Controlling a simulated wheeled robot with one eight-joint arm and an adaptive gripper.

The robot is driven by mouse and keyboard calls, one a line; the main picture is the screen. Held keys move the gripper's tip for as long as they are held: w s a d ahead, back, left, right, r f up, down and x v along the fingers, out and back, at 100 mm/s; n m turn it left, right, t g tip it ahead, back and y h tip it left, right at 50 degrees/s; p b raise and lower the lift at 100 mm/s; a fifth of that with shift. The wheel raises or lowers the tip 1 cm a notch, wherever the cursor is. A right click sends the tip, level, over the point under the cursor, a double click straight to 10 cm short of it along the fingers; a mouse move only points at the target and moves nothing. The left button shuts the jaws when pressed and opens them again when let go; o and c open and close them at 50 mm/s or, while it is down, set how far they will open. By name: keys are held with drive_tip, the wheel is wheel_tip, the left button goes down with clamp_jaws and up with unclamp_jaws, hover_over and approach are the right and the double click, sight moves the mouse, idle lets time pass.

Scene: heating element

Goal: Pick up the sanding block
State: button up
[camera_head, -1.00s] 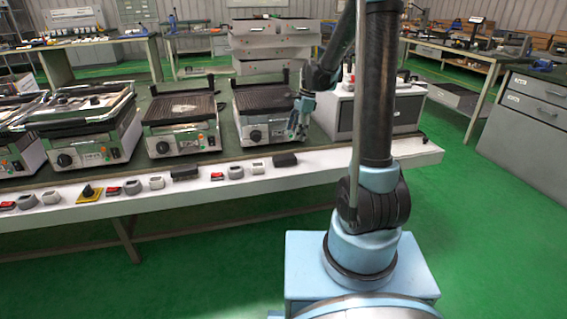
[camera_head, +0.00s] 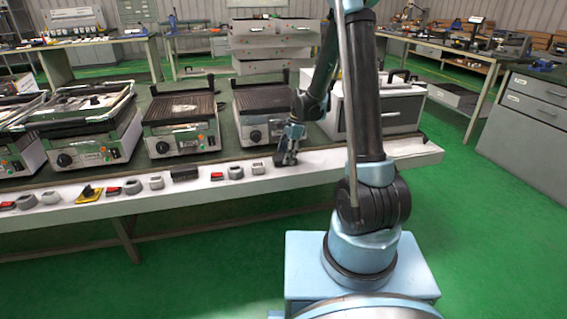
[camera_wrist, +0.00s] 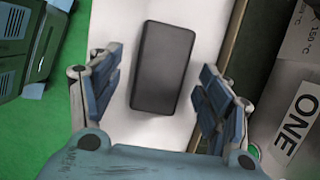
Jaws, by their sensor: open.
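The sanding block, a dark rectangular block with rounded corners, lies flat on the white front strip of the bench; the wrist view shows it whole (camera_wrist: 163,66). My gripper (camera_wrist: 161,90) is open, with one blue-grey finger pad on each side of the block and a gap on both sides. The fingers do not touch it. In the head view, my gripper (camera_head: 288,160) points down at the strip, and the block is mostly hidden by it. I cannot tell the exact height of the fingertips above the strip.
Another dark block (camera_head: 185,173) lies farther left on the strip, among small switches and a yellow-based knob (camera_head: 89,194). Contact grills (camera_head: 182,124) stand behind the strip. A grey cabinet (camera_head: 400,107) stands right of my gripper. The strip's right end is clear.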

drive_tip(key=shift+x, duration=0.75)
drive_tip(key=c, duration=1.3)
wheel_tip(320, 180, up, 10)
